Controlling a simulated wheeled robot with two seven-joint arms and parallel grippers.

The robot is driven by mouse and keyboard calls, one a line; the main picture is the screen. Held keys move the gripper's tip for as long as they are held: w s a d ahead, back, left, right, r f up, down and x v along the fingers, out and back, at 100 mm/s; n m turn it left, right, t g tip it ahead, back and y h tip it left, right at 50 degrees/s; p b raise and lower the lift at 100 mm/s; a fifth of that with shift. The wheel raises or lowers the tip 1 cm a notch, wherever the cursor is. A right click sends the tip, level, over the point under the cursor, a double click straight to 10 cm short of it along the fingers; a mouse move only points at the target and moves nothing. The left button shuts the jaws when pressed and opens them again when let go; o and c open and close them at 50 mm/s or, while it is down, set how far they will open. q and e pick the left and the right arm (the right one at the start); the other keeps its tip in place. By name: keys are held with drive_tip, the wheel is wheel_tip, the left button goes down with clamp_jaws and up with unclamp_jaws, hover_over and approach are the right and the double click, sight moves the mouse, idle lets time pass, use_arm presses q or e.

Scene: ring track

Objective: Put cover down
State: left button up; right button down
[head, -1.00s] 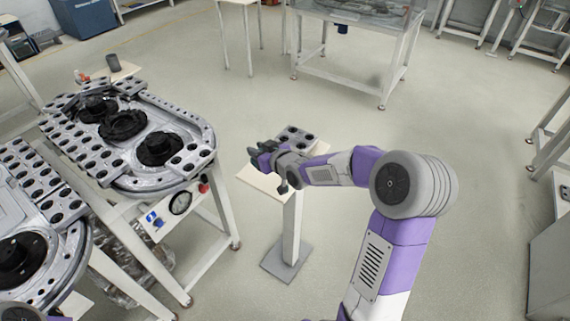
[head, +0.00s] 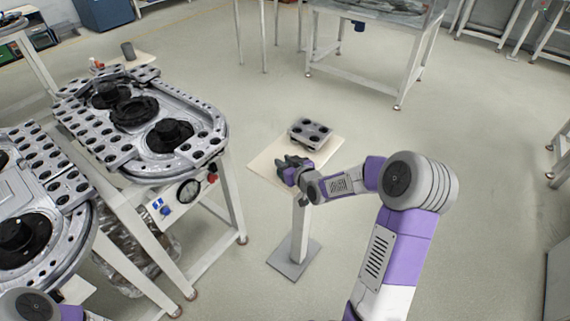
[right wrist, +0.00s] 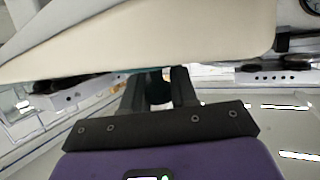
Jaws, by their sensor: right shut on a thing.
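My right gripper (head: 289,164) is over the front part of a small cream stand table (head: 262,163). A dark thing (right wrist: 159,87) shows between its fingers in the right wrist view, and the gripper is shut on it. I cannot make out its full shape. A grey block with round holes (head: 310,133), which may be the cover, lies at the back of the stand table, apart from the gripper in the picture. The cream tabletop (right wrist: 150,40) fills the top of the right wrist view, which looks upside down. My left gripper is out of view.
A metal ring track (head: 215,125) with dark round parts stands on a frame at the left, with a pressure gauge (head: 189,190) on it. A second track (head: 75,240) is at the lower left. The floor (head: 440,130) to the right is clear.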

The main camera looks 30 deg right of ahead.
drive_tip(key=shift+r, duration=0.15)
drive_tip(key=c, duration=1.3)
unclamp_jaws()
drive_tip(key=shift+f, duration=0.25)
drive_tip(key=shift+c, duration=0.2)
drive_tip(key=o, duration=0.5)
drive_tip(key=shift+c, duration=0.2)
drive_tip(key=shift+r, duration=0.2)
drive_tip(key=shift+s+r, duration=0.15)
drive_tip(key=shift+r, duration=0.05)
drive_tip(key=p+v, duration=0.2)
drive_tip(key=v, duration=0.9)
drive_tip(key=shift+s+p, duration=0.4)
